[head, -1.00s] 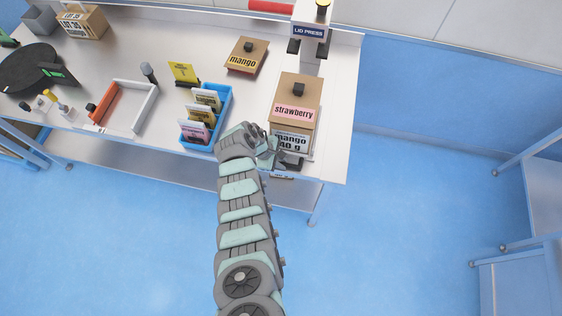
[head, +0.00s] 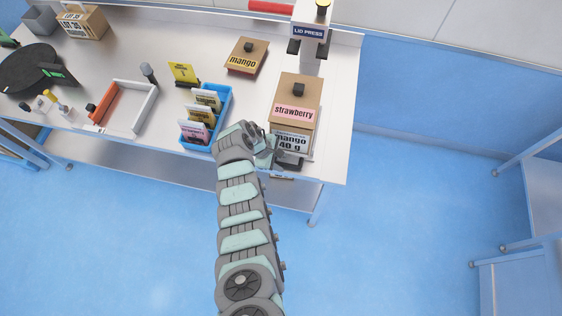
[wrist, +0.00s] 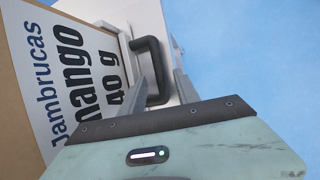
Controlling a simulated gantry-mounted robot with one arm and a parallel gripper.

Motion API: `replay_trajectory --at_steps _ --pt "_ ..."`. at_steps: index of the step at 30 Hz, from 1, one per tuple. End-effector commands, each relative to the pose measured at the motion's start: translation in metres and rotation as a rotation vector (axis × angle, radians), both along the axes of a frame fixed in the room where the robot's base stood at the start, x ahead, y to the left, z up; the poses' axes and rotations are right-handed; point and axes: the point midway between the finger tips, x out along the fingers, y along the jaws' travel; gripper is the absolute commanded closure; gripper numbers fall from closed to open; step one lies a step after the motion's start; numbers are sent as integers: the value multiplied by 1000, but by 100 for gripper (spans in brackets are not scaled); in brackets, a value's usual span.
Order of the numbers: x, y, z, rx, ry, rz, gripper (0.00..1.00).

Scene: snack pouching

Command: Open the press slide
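The lid press (head: 311,45) stands at the back right of the bench. In front of it a brown box with a mango 40 g label (head: 290,143) carries a strawberry-labelled top (head: 296,100) with a black knob. The slide's dark handle (head: 290,161) sticks out at the box's front, near the bench edge. In the wrist view the handle (wrist: 158,72) is a dark loop beside the box label (wrist: 75,75). My gripper (head: 273,154) is at the handle; its fingers in the wrist view (wrist: 160,85) are apart, with the handle between them. Contact cannot be told.
A blue rack (head: 222,112) with several pouches stands left of my gripper. A mango-labelled lid (head: 246,57) lies behind. A white tray with an orange side (head: 145,108) is farther left.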

Motion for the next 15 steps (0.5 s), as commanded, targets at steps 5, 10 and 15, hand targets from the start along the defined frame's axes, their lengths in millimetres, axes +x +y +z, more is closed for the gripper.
replay_trajectory --at_steps 5,10,15 --pt "-2 9 16 2 -1 1 62" --pt "-4 18 36 2 -3 0 62" --pt "-4 29 60 2 -6 2 62"
